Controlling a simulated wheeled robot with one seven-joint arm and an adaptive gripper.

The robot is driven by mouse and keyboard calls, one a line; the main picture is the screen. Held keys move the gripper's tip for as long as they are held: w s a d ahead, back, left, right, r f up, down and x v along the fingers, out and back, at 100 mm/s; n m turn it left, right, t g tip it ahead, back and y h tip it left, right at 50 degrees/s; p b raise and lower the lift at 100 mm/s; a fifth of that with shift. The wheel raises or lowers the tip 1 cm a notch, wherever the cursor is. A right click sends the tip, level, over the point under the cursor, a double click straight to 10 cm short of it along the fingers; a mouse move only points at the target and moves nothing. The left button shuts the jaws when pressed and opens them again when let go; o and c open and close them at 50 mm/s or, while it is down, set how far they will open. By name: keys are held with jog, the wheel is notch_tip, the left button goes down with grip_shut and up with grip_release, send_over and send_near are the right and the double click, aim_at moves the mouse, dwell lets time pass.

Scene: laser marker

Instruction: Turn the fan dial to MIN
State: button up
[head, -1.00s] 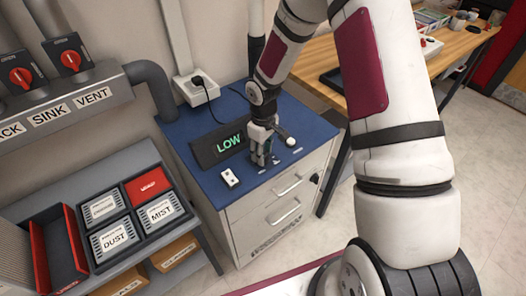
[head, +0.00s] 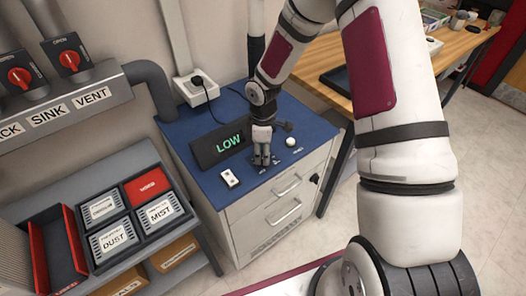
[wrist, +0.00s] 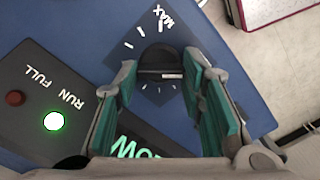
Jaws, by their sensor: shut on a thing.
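The fan dial (wrist: 160,62) is a round black knob with a pale line across it, in the wrist view. White tick marks and the word MAX (wrist: 165,18) surround it on a dark plate; a MIN label is not readable. My gripper (wrist: 165,76) has its teal-padded fingers shut on the dial's two sides. In the head view my gripper (head: 262,160) points down at the blue cabinet top and hides the dial. The black display box (head: 218,147) behind reads LOW in green; the wrist view also shows its lit green RUN lamp (wrist: 54,121) and dark red FULL lamp (wrist: 15,98).
A white switch box (head: 230,178) stands left of my gripper, and a round white button (head: 291,142) is to its right. The blue cabinet top (head: 185,150) is otherwise mostly clear. A grey rack with labelled bins (head: 115,238) stands at the left.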

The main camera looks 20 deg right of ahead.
dwell(0.3)
jog(key=o, duration=1.1)
jog(key=shift+o, duration=0.2)
notch_tip(320, 180, up, 12)
jog(key=shift+r, duration=0.1)
